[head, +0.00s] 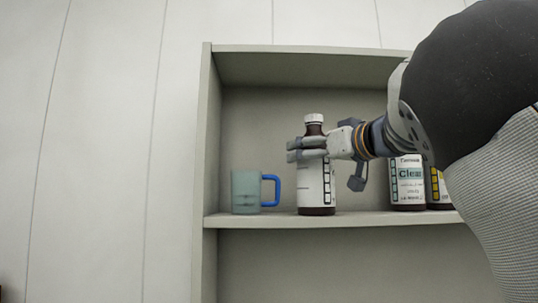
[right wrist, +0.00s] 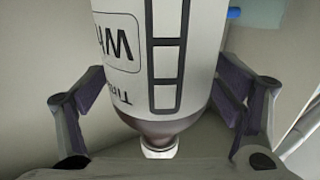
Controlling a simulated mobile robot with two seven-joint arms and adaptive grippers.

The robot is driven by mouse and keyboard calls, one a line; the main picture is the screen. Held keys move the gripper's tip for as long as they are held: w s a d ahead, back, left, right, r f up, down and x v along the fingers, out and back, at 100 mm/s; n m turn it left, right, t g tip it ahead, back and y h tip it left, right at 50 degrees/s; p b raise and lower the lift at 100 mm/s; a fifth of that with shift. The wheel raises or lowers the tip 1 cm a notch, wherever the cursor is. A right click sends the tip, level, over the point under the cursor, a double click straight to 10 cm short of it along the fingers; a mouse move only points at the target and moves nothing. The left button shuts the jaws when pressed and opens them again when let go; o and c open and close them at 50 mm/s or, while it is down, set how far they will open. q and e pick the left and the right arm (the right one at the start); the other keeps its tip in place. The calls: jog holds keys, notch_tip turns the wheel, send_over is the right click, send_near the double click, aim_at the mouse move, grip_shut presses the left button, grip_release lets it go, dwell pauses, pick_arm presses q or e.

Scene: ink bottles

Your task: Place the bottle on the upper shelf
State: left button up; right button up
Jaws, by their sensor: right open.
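A brown bottle (head: 317,185) with a white cap and white label stands upright on the upper shelf board (head: 250,221), to the right of a mug. My right gripper (head: 308,150) reaches in from the right at the height of the bottle's upper part. In the right wrist view the same bottle (right wrist: 185,60) appears upside down between the two spread fingers, with gaps visible beside it. The right gripper is open around the bottle. My left gripper is not in view.
A pale translucent mug (head: 246,190) with a blue handle stands close to the bottle's left. A labelled bottle (head: 407,185) and another with yellow marks (head: 438,188) stand further right, partly behind my arm. The cabinet's left side wall (head: 208,150) bounds the compartment.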

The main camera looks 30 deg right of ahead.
jog(key=s, duration=1.2)
jog(key=shift+a, duration=0.2)
